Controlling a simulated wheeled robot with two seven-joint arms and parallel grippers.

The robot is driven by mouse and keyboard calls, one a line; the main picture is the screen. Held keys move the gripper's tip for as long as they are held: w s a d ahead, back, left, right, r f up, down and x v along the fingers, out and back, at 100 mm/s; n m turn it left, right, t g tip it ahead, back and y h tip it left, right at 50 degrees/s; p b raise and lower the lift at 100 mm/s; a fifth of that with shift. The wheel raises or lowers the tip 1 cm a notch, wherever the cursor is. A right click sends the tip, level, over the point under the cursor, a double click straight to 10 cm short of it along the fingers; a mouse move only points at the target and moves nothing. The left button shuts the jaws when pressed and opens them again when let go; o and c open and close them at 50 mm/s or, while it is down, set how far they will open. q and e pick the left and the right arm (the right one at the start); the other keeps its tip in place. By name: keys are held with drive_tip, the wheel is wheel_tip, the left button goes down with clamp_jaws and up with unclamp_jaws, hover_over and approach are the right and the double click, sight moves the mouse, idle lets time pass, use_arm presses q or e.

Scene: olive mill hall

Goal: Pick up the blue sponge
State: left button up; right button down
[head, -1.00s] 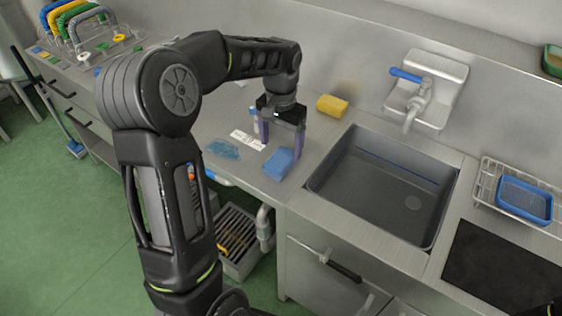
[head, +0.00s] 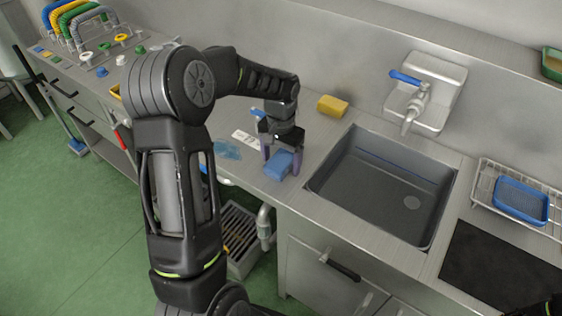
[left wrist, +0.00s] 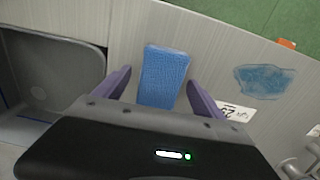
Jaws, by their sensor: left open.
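The blue sponge (head: 281,164) lies on the steel counter just left of the sink. My left gripper (head: 282,166) is open and points down at it, with a purple finger on either side of the sponge in the head view. In the left wrist view the sponge (left wrist: 164,76) sits between the two fingers of my left gripper (left wrist: 160,88), and a gap shows on each side. The sponge's near end is hidden behind the gripper body there. My right gripper does not show in the frames.
The sink basin (head: 385,185) is right of the sponge. A yellow sponge (head: 332,106) lies behind it. A blue wet patch (left wrist: 262,81) and a white label (left wrist: 236,112) are on the counter nearby. The tap (head: 415,105) stands behind the sink.

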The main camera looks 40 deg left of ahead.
sight(281, 159)
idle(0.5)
use_arm(q)
drive_tip(key=c, duration=1.4)
drive_tip(key=shift+r, duration=0.15)
drive_tip(key=shift+c, duration=0.2)
wheel_tip(281, 159, up, 10)
drive_tip(key=shift+f+b, duration=0.1)
drive_tip(key=shift+b, duration=0.65)
